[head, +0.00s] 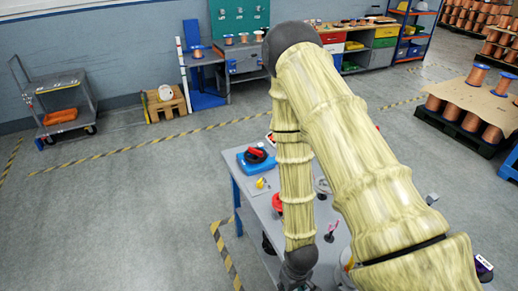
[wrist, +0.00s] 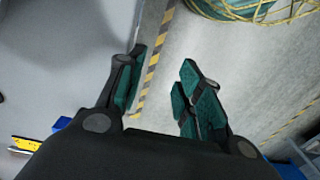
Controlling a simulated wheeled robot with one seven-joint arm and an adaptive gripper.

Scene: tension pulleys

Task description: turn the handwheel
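I cannot pick out the handwheel with certainty. In the head view, a red round part (head: 277,202) shows at the left edge of my forearm, partly hidden by it. A grey ring-like part (head: 322,187) shows between my arm links. Either could belong to a wheel; both are too small and covered to tell. My gripper (wrist: 160,85) shows in the wrist view with its teal-padded fingers apart and nothing between them. Floor and a striped tape line show through the gap. In the head view my wrist is low, at the bottom, and the fingers are out of sight.
A grey worktable (head: 247,186) with blue legs stands under my arm. It holds a red-and-black item on a blue base (head: 257,158). A green coil with yellow cord (wrist: 250,8) shows in the wrist view. The floor (head: 130,200) at left is clear.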

